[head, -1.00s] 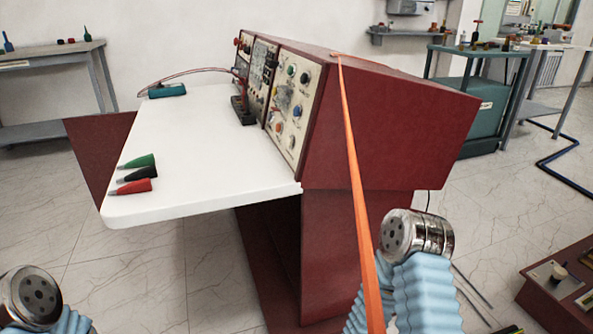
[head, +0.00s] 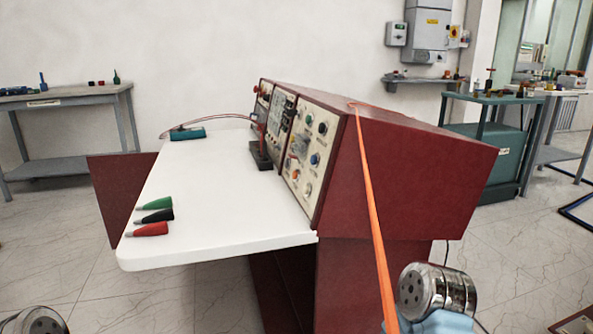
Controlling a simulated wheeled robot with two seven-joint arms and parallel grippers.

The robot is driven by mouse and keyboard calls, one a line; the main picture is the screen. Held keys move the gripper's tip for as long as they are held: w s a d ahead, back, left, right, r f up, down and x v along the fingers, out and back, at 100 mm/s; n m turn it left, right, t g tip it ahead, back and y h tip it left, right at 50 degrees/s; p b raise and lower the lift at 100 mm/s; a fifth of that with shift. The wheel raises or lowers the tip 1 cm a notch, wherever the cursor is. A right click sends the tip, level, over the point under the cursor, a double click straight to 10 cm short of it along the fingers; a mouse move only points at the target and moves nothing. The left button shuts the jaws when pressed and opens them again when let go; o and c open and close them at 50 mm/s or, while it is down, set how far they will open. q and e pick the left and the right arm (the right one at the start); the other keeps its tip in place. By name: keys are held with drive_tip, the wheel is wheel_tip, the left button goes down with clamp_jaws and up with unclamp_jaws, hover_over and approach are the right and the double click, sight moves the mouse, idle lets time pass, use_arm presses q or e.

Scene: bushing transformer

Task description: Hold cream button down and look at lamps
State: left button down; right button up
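A dark red console (head: 420,180) stands in the middle of the head view, seen from its right end. The panel is seen at a steep angle, so lit lamps cannot be told. Only metal and blue-sleeved parts of my arms show at the bottom edge; neither gripper's fingers are visible.
A white worktop (head: 215,200) juts out from the console, with green, black and red pointed connectors at its near left. A black-based device (head: 260,158) stands by the panel. An orange strip (head: 370,200) runs down from the console top. Side benches stand behind.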

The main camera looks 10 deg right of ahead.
idle(0.4)
clamp_jaws()
idle(1.6)
